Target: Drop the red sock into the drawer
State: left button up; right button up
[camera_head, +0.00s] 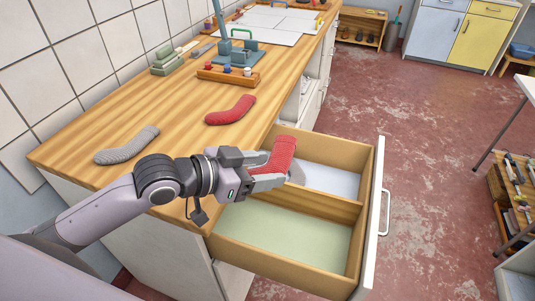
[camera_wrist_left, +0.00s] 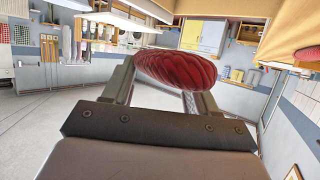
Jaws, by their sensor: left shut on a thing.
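My left gripper (camera_head: 272,180) is shut on a red sock (camera_head: 281,156) in the head view. The held sock also shows between the fingers in the left wrist view (camera_wrist_left: 176,70). It is above the open drawer (camera_head: 362,190), over the divider area near the counter side. The drawer has a far compartment with a pale blue bottom (camera_head: 335,181) and a near one with a pale green bottom (camera_head: 290,237). A second red sock (camera_head: 230,110) lies on the wooden counter. My right gripper is not in view.
A grey sock (camera_head: 127,146) lies on the wooden counter (camera_head: 120,118) near the wall. A wooden holder with small pegs (camera_head: 228,77) and a blue-green device (camera_head: 240,52) stand farther back.

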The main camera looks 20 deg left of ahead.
pick_arm(q)
jog(key=shift+s+d+f, duration=0.1)
jog(key=shift+d+f, duration=0.05)
jog(key=shift+f, duration=0.95)
notch_tip(320, 180, down, 4)
jog(key=b, duration=0.4)
jog(key=o, duration=1.1)
jog(key=shift+b+v, duration=0.45)
jog(key=shift+v, duration=3.2)
